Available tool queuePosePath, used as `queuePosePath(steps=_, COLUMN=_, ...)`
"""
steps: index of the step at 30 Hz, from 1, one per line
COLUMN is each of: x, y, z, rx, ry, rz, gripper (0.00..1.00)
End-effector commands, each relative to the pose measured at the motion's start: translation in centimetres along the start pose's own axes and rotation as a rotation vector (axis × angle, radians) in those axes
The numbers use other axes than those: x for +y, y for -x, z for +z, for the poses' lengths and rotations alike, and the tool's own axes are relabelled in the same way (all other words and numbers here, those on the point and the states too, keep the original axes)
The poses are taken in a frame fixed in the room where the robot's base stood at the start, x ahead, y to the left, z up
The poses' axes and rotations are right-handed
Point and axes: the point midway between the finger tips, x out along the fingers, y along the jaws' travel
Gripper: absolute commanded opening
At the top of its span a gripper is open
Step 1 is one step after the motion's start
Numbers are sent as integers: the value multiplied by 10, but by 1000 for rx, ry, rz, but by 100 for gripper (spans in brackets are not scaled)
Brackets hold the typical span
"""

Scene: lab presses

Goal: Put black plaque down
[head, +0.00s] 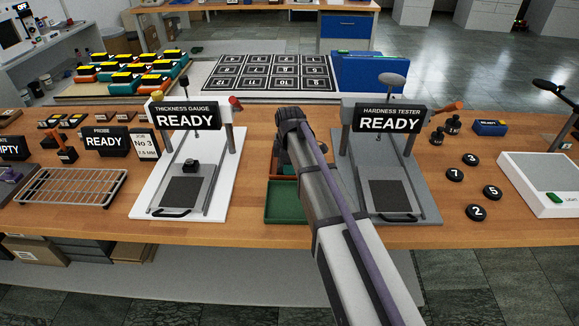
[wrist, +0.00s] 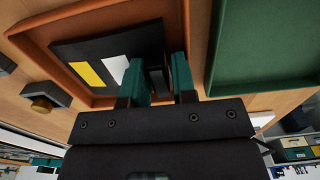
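The black plaque (wrist: 97,62), with a yellow and a white patch on its face, shows in the wrist view within the orange tray (wrist: 40,27). My gripper (wrist: 160,68) has two teal fingertips, close together on either side of a narrow dark upright part at the plaque's right side. The fingers appear shut on that part; the contact is partly hidden. I cannot tell whether the plaque touches the tray floor.
A green tray (head: 281,204) sits in front of the orange one; it also shows in the wrist view (wrist: 262,50). The thickness gauge (head: 187,116) stands to the left and the hardness tester (head: 388,118) to the right, close to my arm. Several black numbered discs (head: 476,212) lie further right.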

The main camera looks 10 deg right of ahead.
Motion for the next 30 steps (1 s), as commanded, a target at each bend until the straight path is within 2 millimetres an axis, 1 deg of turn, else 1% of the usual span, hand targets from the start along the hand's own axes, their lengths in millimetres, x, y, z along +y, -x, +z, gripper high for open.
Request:
queuePosePath(steps=5, x=0, y=4, z=0, rx=0, ry=0, rz=0, gripper=25)
queuePosePath(steps=8, x=0, y=16, z=0, rx=0, ry=0, rz=0, gripper=25)
queuePosePath(steps=11, x=0, y=37, z=0, rx=0, ry=0, rz=0, gripper=25)
queuePosePath(steps=18, x=0, y=101, z=0, rx=0, ry=0, rz=0, gripper=25)
queuePosePath(steps=21, x=0, y=119, z=0, rx=0, ry=0, rz=0, gripper=25)
queuePosePath(steps=24, x=0, y=126, z=0, rx=0, ry=0, rz=0, gripper=25)
queuePosePath(steps=28, x=-2, y=124, z=0, rx=0, ry=-6, rz=0, gripper=25)
queuePosePath(steps=29, x=-6, y=124, z=2, rx=0, ry=-22, rz=0, gripper=25)
queuePosePath(steps=30, x=-17, y=123, z=4, rx=0, ry=-68, rz=0, gripper=25)
